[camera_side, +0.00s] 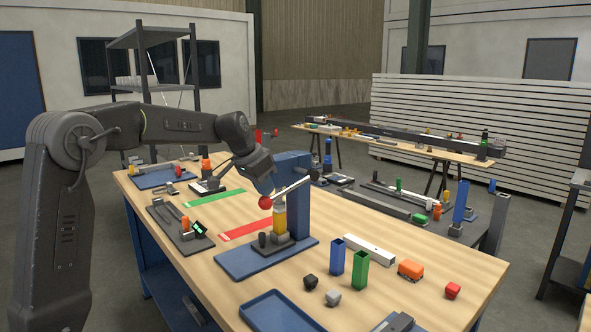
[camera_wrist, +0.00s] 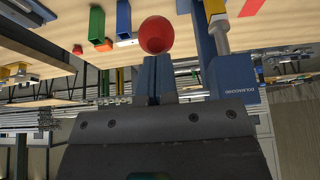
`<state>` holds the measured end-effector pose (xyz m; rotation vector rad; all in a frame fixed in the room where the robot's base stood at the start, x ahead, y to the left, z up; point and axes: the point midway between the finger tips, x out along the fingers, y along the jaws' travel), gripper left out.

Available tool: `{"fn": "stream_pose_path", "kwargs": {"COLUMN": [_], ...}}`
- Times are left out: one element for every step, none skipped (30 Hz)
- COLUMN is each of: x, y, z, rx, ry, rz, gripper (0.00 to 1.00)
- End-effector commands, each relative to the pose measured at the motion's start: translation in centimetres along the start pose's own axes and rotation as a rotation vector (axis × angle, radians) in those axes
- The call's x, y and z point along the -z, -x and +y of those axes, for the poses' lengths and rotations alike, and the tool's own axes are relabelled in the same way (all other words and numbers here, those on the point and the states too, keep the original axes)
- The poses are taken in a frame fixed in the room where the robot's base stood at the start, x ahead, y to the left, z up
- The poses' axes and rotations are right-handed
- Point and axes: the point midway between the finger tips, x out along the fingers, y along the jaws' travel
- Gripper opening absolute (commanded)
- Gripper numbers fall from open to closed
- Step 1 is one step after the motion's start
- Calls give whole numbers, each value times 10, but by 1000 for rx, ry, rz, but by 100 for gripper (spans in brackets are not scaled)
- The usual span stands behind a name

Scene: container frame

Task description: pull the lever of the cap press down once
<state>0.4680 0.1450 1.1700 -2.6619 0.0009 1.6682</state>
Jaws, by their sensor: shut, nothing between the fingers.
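The cap press has a blue column (camera_side: 294,190) on a blue base plate (camera_side: 240,262). Its silver lever (camera_side: 291,189) slopes down to the left in the side view and ends in a red ball knob (camera_side: 265,203). A yellow piece (camera_side: 279,217) stands under the lever on a dark block. My gripper (camera_side: 266,190) is shut and empty, directly above the knob. In the wrist view the closed fingertips (camera_wrist: 158,62) point at the red knob (camera_wrist: 156,35); I cannot tell whether they touch it. The press column (camera_wrist: 232,84) is to their right.
Blue and green open boxes (camera_side: 360,272) stand right of the press, with a white bar (camera_side: 369,248) behind. A blue tray (camera_side: 282,311) is in front. Red (camera_side: 251,228) and green strips lie on the left side.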

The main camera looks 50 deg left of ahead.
Motion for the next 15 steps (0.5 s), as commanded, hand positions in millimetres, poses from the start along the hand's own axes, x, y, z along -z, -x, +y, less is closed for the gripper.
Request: {"fn": "stream_pose_path", "kwargs": {"x": [-1, -1, 0, 0, 0, 0, 0, 0, 0, 0, 1, 2, 3, 4, 5], "y": [-1, -1, -1, -1, 0, 0, 0, 0, 0, 0, 2, 3, 5, 7, 10], "z": [0, 0, 0, 0, 0, 0, 0, 0, 0, 0, 0, 0, 0, 0, 0], "rx": [-1, -1, -1, -1, -1, -1, -1, -1, 0, 0, 0, 0, 1, 0, 0], "ry": [0, 0, 0, 0, 0, 0, 0, 0, 0, 0, 0, 0, 0, 0, 0], "rz": [-3, -3, -3, -3, -3, -3, -3, -2, -2, -2, -1, 0, 0, 0, 0], "gripper": [0, 0, 0, 0, 0, 0, 0, 0, 0, 0, 0, 0, 0, 0, 0]}}
